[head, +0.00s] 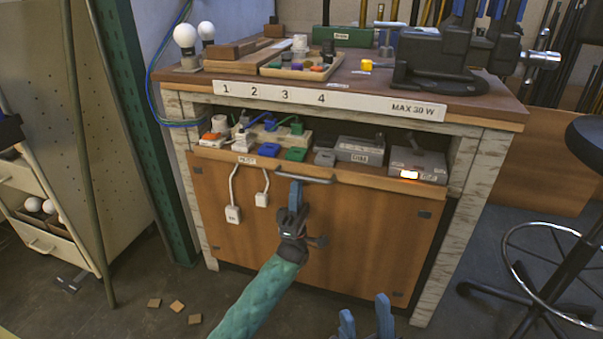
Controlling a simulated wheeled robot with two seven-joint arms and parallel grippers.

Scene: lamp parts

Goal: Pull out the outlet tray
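The outlet tray (375,181) is a wooden shelf under the bench top, with a grey bar handle (318,181) on its front edge. Power strips, plugs and grey boxes stand on it. My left gripper (296,184) reaches up from below, with its blue fingers at the left part of the handle. The fingers overlap in this view, so I cannot tell whether they close around the bar. My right gripper (365,318) is at the bottom edge of the head view, away from the tray, with its two blue fingers apart and nothing visible between them.
Two white plugs (233,214) hang on cords below the tray's front edge. The bench top (190,85) holds bulbs, wooden blocks and a black vise (440,60). A black stool (588,140) stands at right. Small wood pieces (177,306) lie on the floor at left.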

